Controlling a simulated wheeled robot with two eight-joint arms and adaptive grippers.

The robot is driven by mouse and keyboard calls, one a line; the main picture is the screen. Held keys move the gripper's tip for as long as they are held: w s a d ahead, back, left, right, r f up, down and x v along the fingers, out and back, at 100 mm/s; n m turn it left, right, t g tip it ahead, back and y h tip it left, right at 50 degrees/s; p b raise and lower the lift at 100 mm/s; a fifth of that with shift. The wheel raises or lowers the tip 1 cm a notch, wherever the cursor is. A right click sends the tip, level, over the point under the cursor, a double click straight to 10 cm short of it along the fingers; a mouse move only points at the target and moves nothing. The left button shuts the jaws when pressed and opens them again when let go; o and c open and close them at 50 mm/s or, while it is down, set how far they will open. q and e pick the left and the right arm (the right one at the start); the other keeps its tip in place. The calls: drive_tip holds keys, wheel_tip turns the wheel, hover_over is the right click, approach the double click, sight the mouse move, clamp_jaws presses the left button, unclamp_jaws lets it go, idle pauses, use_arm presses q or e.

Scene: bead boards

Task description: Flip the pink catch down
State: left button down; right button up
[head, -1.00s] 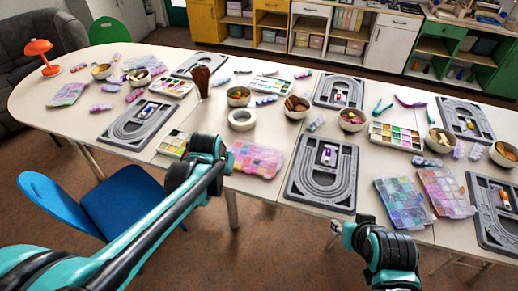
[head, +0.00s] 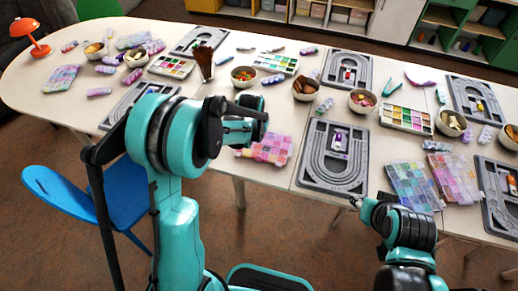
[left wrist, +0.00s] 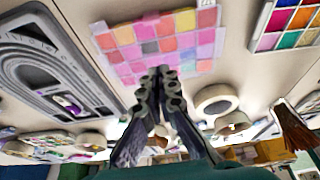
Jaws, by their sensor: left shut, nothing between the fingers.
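A translucent box of pink and mixed beads (head: 270,150) lies near the front table edge. It also fills the upper middle of the left wrist view (left wrist: 190,45). I cannot make out a separate pink catch in either view. My left gripper (head: 262,117) is above and just beyond the box in the head view, partly hidden by its own arm. In the left wrist view the fingers of my left gripper (left wrist: 161,74) are shut and empty, their tips pointing at the box's edge. My right gripper (head: 354,201) is low by the front table edge; its jaws are too small to judge.
A grey bead board (head: 312,178) lies right of the pink box. Further right are two more bead boxes (head: 405,187). A white tape roll (left wrist: 215,101) stands close to my left fingers in the left wrist view. Bowls and paint trays crowd the table behind.

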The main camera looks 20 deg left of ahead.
sight(259, 153)
use_arm(q)
drive_tip(key=b+x, duration=0.3)
drive_tip(key=x, duration=0.7)
drive_tip(key=shift+f+b, duration=0.15)
drive_tip(key=shift+b, duration=0.15)
drive_tip(key=s+b, duration=0.1)
drive_tip(key=s, duration=0.3)
drive_tip(key=shift+w, duration=0.1)
